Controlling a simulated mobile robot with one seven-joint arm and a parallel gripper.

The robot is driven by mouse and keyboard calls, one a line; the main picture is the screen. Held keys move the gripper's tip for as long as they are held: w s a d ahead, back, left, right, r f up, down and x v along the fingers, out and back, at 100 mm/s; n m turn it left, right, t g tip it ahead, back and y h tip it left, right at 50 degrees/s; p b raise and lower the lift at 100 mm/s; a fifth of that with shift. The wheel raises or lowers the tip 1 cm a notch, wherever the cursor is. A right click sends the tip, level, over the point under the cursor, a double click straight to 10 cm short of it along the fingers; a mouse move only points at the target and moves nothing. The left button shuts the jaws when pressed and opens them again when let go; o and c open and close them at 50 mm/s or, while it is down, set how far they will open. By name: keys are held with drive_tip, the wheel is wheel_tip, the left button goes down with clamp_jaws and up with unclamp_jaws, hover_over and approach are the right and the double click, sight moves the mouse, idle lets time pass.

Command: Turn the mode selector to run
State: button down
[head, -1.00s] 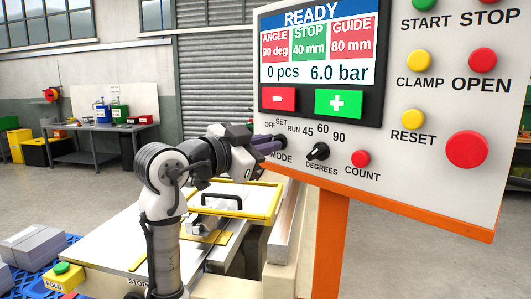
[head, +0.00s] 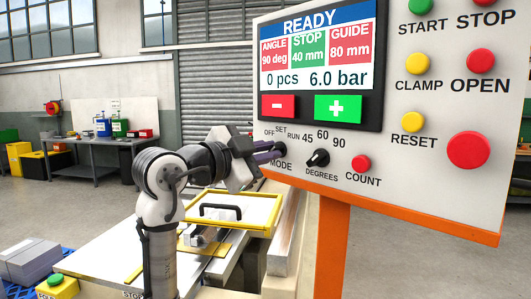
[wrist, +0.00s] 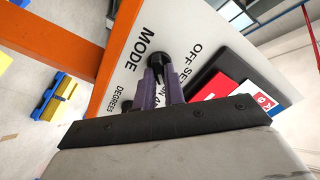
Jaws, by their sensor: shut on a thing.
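The mode selector is a small dark knob (head: 281,149) at the lower left of the control panel (head: 440,190), above the word MODE, with OFF, SET and RUN printed over it. My gripper (head: 268,150) reaches it from the left and hides part of it. In the wrist view the purple fingers (wrist: 162,78) are closed on the knob (wrist: 159,60). The pointer of the knob is hidden, so I cannot tell which mode it marks.
The degrees knob (head: 318,158) and the red count button (head: 361,163) sit just right of the selector. The panel screen (head: 315,50) reads READY. Below my arm is a machine bed with a yellow-framed guard (head: 262,213).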

drive_tip(key=c, duration=1.5)
unclamp_jaws()
drive_tip(key=b+v, duration=0.3)
drive_tip(key=v, duration=1.1)
drive_tip(key=shift+r, duration=0.1)
